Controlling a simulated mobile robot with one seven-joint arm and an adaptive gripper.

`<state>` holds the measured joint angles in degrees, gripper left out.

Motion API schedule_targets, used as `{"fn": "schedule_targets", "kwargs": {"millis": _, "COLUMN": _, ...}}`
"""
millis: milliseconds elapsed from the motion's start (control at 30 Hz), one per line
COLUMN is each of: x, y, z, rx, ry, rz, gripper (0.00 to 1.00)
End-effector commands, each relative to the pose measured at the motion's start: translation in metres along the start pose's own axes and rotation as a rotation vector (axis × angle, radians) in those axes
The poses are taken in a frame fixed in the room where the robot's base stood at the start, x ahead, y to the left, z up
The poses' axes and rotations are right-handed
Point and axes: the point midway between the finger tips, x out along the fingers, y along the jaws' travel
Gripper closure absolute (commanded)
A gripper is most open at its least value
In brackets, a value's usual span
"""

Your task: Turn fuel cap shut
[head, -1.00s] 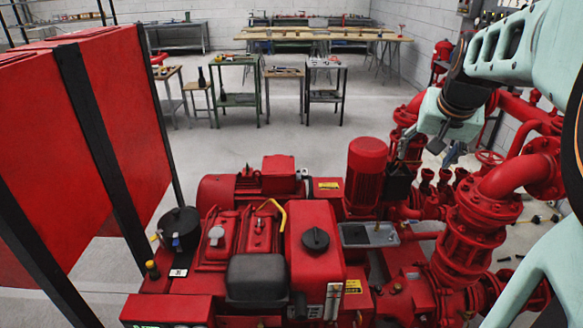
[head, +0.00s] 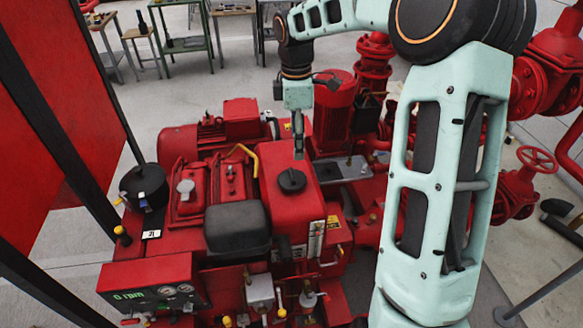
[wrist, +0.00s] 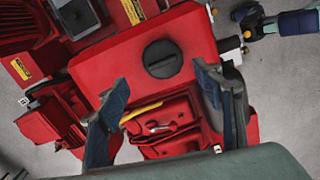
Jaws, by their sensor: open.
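The black round fuel cap (head: 291,180) sits on top of the red fuel tank (head: 312,205), towards its upper part in the head view. In the wrist view the cap (wrist: 162,59) lies beyond my fingertips, with a raised bar across it. My gripper (head: 299,140) hangs just above and behind the cap in the head view. In the wrist view its two fingers (wrist: 160,80) are spread apart with nothing between them. The cap is not touched by either finger. I cannot tell whether the cap is fully shut.
A yellow handle (head: 242,152) and a black box (head: 238,227) stand left of the tank. A red motor (head: 334,105) and grey tray (head: 342,168) are close on the right. A gauge panel (head: 160,290) is at the front left. Workbenches stand far behind.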

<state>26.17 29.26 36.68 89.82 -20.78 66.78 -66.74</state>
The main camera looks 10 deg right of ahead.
Motion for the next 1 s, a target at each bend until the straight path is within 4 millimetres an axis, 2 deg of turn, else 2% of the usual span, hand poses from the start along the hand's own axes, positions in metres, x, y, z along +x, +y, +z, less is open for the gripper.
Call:
{"fn": "schedule_targets", "kwargs": {"millis": 133, "x": 0.002, "y": 0.0, "z": -0.01, "rx": -0.11, "ry": 0.027, "rz": -0.014, "gripper": 0.39}}
{"fn": "schedule_targets", "kwargs": {"millis": 333, "x": 0.011, "y": -0.001, "z": -0.014, "rx": -0.146, "ry": 0.034, "rz": -0.019, "gripper": 0.39}}
{"fn": "schedule_targets", "kwargs": {"millis": 800, "x": 0.092, "y": -0.003, "z": -0.016, "rx": -0.142, "ry": 0.034, "rz": -0.019, "gripper": 0.39}}
{"fn": "schedule_targets", "kwargs": {"millis": 1000, "x": 0.108, "y": -0.003, "z": -0.017, "rx": -0.141, "ry": 0.033, "rz": -0.017, "gripper": 0.39}}
